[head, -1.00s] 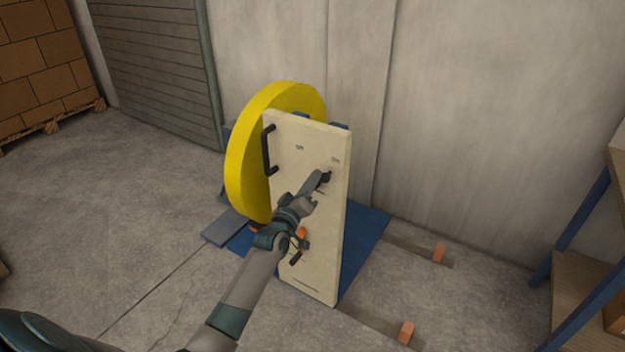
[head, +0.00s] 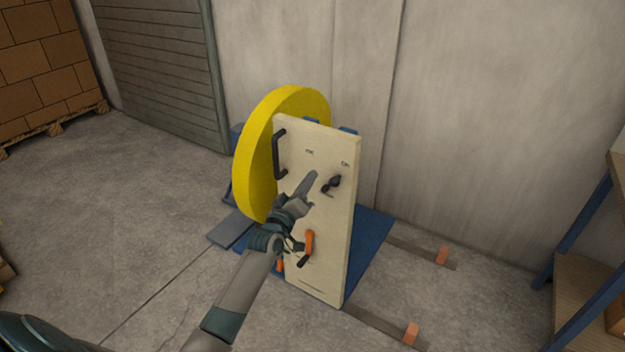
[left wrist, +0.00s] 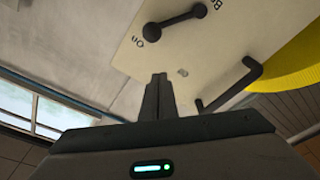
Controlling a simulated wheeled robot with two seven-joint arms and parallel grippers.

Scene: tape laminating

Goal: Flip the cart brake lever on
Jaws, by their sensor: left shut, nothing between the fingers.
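The cart's upright cream panel (head: 325,215) carries a short black lever (head: 331,183) at its upper right, below a small label that seems to read "On". In the left wrist view the lever (left wrist: 176,23) has its larger knob end near the "On" label and its other end near a partly cut-off label beginning "Br". My left gripper (head: 312,175) is shut and empty in front of the panel, just left of the lever and apart from it. Its closed fingers also show in the left wrist view (left wrist: 158,88). My right gripper is out of view.
A black handle (head: 277,155) is on the panel's left edge, and an orange lever (head: 309,242) sits lower down. A large yellow roll (head: 258,145) stands behind the panel on a blue base (head: 371,240). A shelf (head: 580,265) stands right; open floor lies left.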

